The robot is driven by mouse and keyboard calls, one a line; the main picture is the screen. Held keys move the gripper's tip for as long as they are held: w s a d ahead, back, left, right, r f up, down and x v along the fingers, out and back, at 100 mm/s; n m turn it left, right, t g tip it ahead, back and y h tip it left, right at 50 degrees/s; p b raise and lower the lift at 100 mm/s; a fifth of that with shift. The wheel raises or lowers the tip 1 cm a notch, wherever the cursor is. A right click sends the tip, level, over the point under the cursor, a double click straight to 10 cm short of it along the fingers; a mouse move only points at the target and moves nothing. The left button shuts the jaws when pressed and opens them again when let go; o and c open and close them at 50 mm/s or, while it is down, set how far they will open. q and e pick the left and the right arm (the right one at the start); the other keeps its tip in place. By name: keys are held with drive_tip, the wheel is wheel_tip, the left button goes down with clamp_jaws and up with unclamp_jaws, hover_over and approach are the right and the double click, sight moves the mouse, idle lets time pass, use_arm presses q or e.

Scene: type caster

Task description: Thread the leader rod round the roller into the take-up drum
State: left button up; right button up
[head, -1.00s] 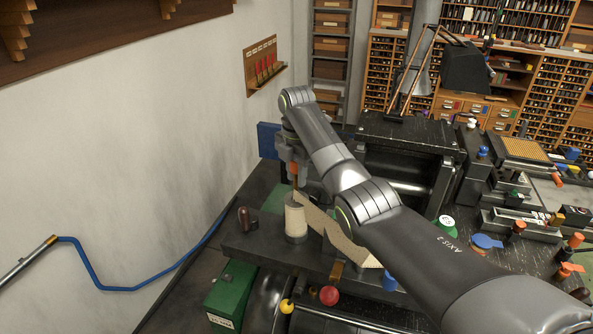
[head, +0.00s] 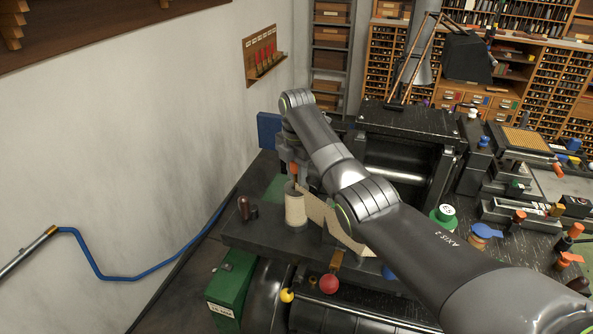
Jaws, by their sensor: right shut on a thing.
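My right gripper (head: 293,166) is shut on an orange-topped rod (head: 294,171), which I take to be the leader rod. It holds the rod upright, directly over the top of a cream cylinder (head: 295,209) on the dark bench plate. The rod's lower end is hard to see there; I cannot tell whether it is inside the cylinder. A cream paper strip (head: 318,208) runs from beside the cylinder to the right and passes behind my right forearm. I cannot tell which part is the roller and which the take-up drum; my arm hides part of the area. My left gripper is not in view.
A dark brown knob (head: 244,207) stands left of the cylinder. A green box (head: 231,289) is below left. A large dark press (head: 410,125) stands behind my arm.

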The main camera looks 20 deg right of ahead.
drive_tip(key=shift+f, duration=0.8)
drive_tip(key=o, duration=1.1)
drive_tip(key=shift+c, duration=0.2)
wheel_tip(320, 180, up, 2)
drive_tip(key=shift+p, duration=0.7)
drive_tip(key=shift+r, duration=2)
